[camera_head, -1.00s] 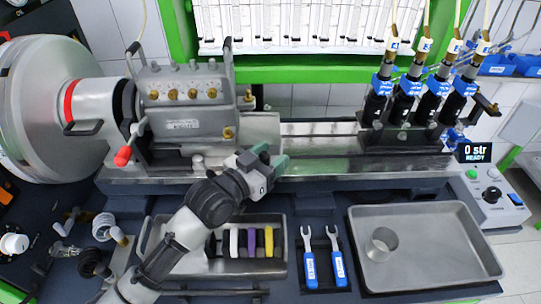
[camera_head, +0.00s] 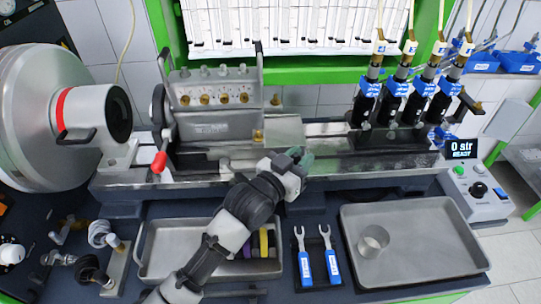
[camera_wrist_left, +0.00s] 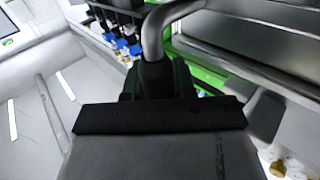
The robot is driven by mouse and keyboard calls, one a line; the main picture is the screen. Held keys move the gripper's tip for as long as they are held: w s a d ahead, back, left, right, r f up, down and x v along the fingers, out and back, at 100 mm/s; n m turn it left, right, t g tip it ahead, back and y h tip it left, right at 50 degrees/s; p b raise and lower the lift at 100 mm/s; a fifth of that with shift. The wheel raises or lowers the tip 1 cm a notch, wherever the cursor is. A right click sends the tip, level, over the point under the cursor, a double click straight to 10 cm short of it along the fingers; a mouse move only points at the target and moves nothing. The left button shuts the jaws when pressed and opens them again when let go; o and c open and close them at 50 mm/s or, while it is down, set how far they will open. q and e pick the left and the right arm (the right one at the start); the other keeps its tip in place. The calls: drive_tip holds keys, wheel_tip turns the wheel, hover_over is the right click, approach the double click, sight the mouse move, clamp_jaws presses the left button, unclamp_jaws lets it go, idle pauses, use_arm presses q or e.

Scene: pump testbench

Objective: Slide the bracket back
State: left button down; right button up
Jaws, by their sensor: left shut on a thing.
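The bracket (camera_head: 284,131) carries the grey pump (camera_head: 215,124) on the bench rail (camera_head: 345,163). The pump has brass fittings along its top front. A gap separates it from the drive coupling (camera_head: 118,113) on the left. My left gripper (camera_head: 300,160) is at the bracket's front right, with its green-tipped jaws shut. In the left wrist view a curved metal handle (camera_wrist_left: 152,35) runs into the jaws, which are shut on it. The jaws hide the gripped part of the handle. My right gripper is not in view.
A red-knobbed lever (camera_head: 159,162) stands left of the pump. Several black injectors (camera_head: 395,105) stand at the rail's right end, with clear rail before them. In front are a parts tray (camera_head: 160,255), two blue-handled wrenches (camera_head: 318,260) and a metal tray (camera_head: 425,250).

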use_arm(q)
drive_tip(key=shift+d, duration=1.1)
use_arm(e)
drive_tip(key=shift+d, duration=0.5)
use_arm(q)
drive_tip(key=c, duration=0.9)
unclamp_jaws()
drive_tip(key=shift+a, duration=0.1)
drive_tip(key=b+v, duration=0.1)
drive_tip(key=v, duration=1)
drive_tip(key=shift+b, duration=0.4)
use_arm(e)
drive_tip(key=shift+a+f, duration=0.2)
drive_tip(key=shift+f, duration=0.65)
